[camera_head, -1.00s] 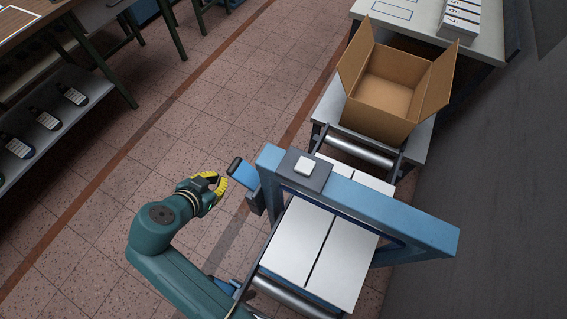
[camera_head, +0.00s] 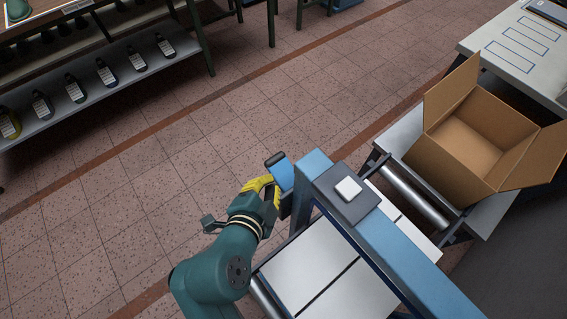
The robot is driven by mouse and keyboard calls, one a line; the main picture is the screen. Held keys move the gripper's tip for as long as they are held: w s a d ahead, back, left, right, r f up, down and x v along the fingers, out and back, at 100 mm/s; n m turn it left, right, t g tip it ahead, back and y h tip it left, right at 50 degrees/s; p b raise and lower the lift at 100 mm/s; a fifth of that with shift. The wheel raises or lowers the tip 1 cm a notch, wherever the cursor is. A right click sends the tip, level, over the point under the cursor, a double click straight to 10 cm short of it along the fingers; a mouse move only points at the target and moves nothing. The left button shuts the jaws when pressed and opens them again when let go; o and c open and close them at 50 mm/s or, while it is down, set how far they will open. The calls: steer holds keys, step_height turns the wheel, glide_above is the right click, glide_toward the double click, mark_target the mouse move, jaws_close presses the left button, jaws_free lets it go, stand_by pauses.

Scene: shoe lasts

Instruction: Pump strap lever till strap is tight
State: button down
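The strap lever (camera_head: 281,172) is a short blue bar with a dark grip at its upper end. It sticks out from the left side of the blue strapping frame (camera_head: 388,255). My gripper (camera_head: 267,188), with yellow fingers, is right at the lever's left side, close to or touching it. Part of the fingers is hidden by my wrist, and I cannot tell whether they are closed around the lever. No strap can be made out in this view.
A white button on a grey box (camera_head: 348,189) tops the frame. Pale plates (camera_head: 312,262) and rollers (camera_head: 413,195) run under it. An open, empty-looking cardboard box (camera_head: 470,140) stands at the right. A shelf (camera_head: 95,95) with several labelled dark items is upper left. The floor between is clear.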

mark_target(286, 157)
steer(key=b+x, duration=0.2)
steer(key=x, duration=0.8)
steer(key=shift+f, duration=0.1)
steer(key=shift+d, duration=0.1)
